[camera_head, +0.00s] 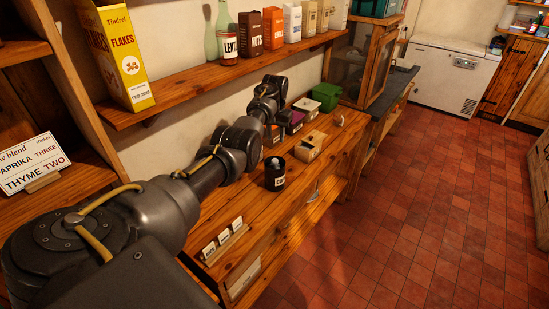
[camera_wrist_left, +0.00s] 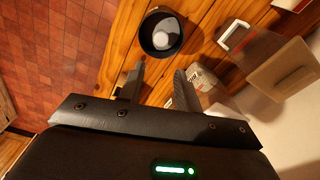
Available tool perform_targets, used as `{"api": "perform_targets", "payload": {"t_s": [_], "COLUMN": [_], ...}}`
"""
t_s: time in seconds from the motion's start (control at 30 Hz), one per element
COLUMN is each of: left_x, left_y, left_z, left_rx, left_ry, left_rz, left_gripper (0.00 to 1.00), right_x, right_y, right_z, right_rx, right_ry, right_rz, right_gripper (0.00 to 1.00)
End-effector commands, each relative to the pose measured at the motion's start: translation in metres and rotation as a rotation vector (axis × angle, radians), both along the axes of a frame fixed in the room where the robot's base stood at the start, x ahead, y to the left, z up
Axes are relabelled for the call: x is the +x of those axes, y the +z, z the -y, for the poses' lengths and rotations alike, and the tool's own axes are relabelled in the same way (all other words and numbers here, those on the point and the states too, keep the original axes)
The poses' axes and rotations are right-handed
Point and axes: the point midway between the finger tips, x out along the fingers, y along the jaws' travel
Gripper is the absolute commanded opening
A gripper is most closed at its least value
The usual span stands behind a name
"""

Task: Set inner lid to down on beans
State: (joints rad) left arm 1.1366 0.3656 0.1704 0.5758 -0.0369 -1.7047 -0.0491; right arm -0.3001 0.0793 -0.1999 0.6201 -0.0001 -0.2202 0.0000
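A black open-topped canister (camera_head: 275,174) with a pale label stands on the wooden counter in the head view; the label is too small to read surely. In the left wrist view the canister (camera_wrist_left: 161,33) shows from above, with a pale round piece (camera_wrist_left: 166,34) inside its rim. I cannot tell whether this inner lid is up or down. My left gripper (camera_wrist_left: 159,72) is open and empty, its two fingers apart, with the canister beyond the fingertips. In the head view its fingers are largely hidden by my arm. My right gripper is not in view.
A wooden box (camera_head: 309,147) and a green bin (camera_head: 327,96) stand farther along the counter. Small label cards (camera_head: 224,238) stand near the front edge. A shelf (camera_head: 180,93) with cartons and a bottle (camera_head: 227,40) runs above. The tiled floor (camera_head: 420,200) at right is clear.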

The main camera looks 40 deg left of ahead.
Motion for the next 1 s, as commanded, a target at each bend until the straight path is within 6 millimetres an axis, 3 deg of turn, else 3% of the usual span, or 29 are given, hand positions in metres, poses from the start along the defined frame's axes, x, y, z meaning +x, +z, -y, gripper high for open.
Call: {"api": "perform_targets", "payload": {"t_s": [0.27, 0.47, 0.6, 0.7, 1.0], "left_x": [-0.008, -0.009, -0.008, -0.008, -0.008], "left_y": [-0.003, -0.029, -0.065, -0.081, -0.106], "left_z": [0.002, 0.003, 0.003, 0.003, 0.003], "left_rx": [-0.016, -0.015, -0.015, -0.014, -0.013], "left_ry": [-0.008, -0.008, -0.009, -0.008, -0.008], "left_rz": [-0.039, -0.041, -0.039, -0.037, -0.036], "left_gripper": [0.34, 0.34, 0.34, 0.34, 0.34], "right_x": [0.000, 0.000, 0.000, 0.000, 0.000], "right_y": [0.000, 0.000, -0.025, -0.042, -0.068], "right_z": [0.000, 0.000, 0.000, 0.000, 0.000], "right_rx": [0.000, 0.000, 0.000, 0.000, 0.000], "right_ry": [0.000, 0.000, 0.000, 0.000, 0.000], "right_rz": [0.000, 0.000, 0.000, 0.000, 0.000], "right_gripper": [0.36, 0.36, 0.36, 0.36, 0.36]}}
